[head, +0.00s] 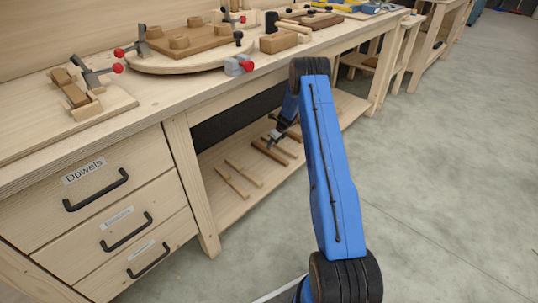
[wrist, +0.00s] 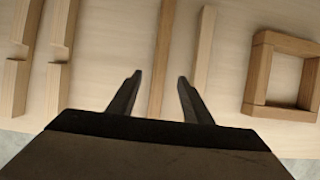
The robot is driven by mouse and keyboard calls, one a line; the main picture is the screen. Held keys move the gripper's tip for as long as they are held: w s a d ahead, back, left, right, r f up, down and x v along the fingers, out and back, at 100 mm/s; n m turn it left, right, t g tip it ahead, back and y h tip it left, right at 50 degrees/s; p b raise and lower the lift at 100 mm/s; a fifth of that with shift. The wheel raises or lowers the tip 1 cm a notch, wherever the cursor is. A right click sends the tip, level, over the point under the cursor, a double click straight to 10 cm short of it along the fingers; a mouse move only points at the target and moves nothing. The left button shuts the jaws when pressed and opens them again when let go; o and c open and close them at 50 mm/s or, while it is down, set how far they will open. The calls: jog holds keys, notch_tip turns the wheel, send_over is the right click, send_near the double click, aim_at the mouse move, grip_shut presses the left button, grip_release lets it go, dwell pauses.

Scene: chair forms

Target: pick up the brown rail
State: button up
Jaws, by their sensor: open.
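A brown rail (wrist: 162,55) lies on the light wood lower shelf, upright in the wrist picture. It runs between the two fingers of my gripper (wrist: 160,77). My gripper is open, with one finger on each side of the rail, and a gap shows on both sides. The rail's near end is hidden behind the gripper body. In the head view my gripper (head: 272,138) reaches in over the shelf under the workbench, near brown strips (head: 270,153); which strip is this rail is hard to tell there.
In the wrist view a paler strip (wrist: 204,48) lies to the right, then a wooden frame (wrist: 256,75). Notched pieces (wrist: 22,55) lie to the left. In the head view the bench top (head: 160,95) overhangs the shelf (head: 215,205), and a drawer unit (head: 95,205) stands at left.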

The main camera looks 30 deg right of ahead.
aim_at(270, 152)
jog(key=shift+x, duration=4.2)
jog(key=shift+s, duration=0.15)
grip_shut()
